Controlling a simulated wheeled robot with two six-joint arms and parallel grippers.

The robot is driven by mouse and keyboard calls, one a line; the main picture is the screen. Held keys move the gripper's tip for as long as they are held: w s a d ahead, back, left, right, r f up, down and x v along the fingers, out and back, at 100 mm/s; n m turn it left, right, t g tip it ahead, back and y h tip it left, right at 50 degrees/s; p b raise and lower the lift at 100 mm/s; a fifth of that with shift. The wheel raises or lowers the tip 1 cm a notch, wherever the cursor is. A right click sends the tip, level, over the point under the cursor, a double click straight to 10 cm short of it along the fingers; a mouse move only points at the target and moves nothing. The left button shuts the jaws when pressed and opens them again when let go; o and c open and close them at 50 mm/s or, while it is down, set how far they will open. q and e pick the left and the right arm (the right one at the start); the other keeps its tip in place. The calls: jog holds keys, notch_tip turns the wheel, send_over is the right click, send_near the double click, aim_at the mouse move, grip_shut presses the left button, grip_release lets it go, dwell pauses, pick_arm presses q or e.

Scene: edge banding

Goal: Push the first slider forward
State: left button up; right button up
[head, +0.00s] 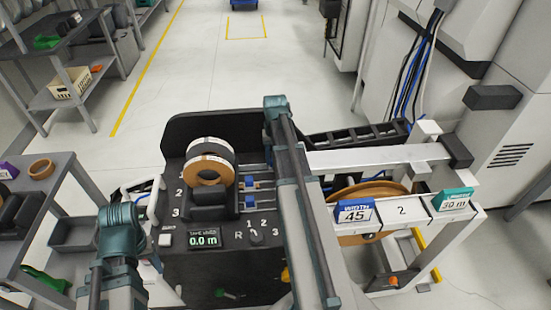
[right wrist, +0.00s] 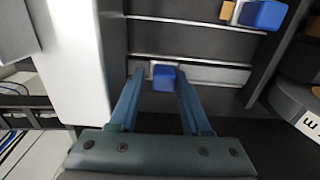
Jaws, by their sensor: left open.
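In the right wrist view a blue slider knob (right wrist: 163,77) sits on a metal rail between the two fingers of my right gripper (right wrist: 160,74). The fingers stand apart on either side of it, with a narrow gap showing. A second blue knob (right wrist: 263,14) is on another rail at the upper right. In the head view two blue slider knobs, an upper one (head: 251,181) and a lower one (head: 249,205), show on the numbered panel. My right arm hides the right gripper there. My left gripper (head: 148,190) is open and empty, partly hidden behind its arm, left of the panel.
Banding rolls (head: 209,163) stand left of the knobs. A display (head: 204,240) reads 0.0 m, beside a rotary selector (head: 256,237). Signs (head: 355,215) stand on the white frame at right. A grey shelf cart (head: 50,215) stands at left.

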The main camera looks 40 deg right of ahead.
pick_arm(q)
notch_tip(320, 180, up, 14)
jog(key=p, duration=1.3)
jog(key=shift+f, duration=0.2)
pick_arm(e)
notch_tip(320, 180, up, 14)
jog(key=shift+f, duration=0.25)
jog(key=s+a+n, duration=0.2)
jog(key=a+n, duration=0.3)
jog(key=a, duration=1.8)
jog(key=s+a+n, duration=0.2)
jog(key=s+a, duration=0.3)
jog(key=a, duration=0.2)
jog(key=s+a+n+h, duration=0.1)
jog(key=s+a+n, duration=0.2)
jog(key=a, duration=0.5)
jog(key=shift+s+a, duration=0.25)
jog(key=shift+s, duration=0.65)
pick_arm(q)
jog(key=shift+c, duration=0.2)
